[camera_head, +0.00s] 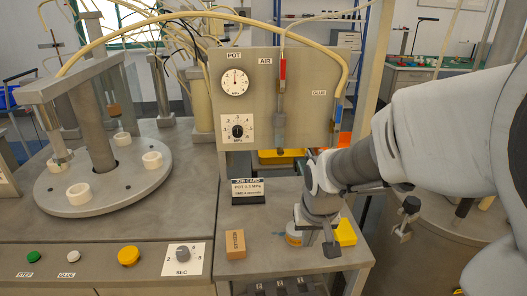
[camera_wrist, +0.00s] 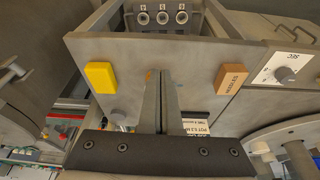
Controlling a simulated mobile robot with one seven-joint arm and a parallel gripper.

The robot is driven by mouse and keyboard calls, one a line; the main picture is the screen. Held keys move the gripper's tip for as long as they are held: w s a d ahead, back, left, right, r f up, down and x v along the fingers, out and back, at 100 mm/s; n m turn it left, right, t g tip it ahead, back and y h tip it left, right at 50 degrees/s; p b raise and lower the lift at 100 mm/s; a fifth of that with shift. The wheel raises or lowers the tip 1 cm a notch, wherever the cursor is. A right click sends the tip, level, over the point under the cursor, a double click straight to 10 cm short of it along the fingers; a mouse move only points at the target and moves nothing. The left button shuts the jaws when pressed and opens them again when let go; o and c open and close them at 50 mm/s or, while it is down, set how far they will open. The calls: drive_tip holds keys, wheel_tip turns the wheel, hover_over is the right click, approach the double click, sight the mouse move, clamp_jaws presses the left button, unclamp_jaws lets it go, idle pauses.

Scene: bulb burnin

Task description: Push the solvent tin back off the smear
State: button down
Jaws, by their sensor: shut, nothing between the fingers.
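A yellow block (camera_head: 345,232) is close right of my gripper. A brown needles box (camera_head: 235,244) lies to the left, with the job card (camera_head: 248,191) behind it. The gauge panel (camera_head: 262,100) rises at the back. Bare bench lies between the box and gripper.

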sight(298, 249)
drive_tip(key=b+x, duration=0.2)
drive_tip(key=x, duration=0.7)
drive_tip(key=shift+a+f, duration=0.1)
drive_tip(key=shift+f, duration=0.3)
drive_tip(key=w, duration=0.3)
drive_tip(key=shift+w+f, duration=0.1)
drive_tip(key=shift+w, duration=0.5)
drive_tip(key=shift+w, duration=0.1)
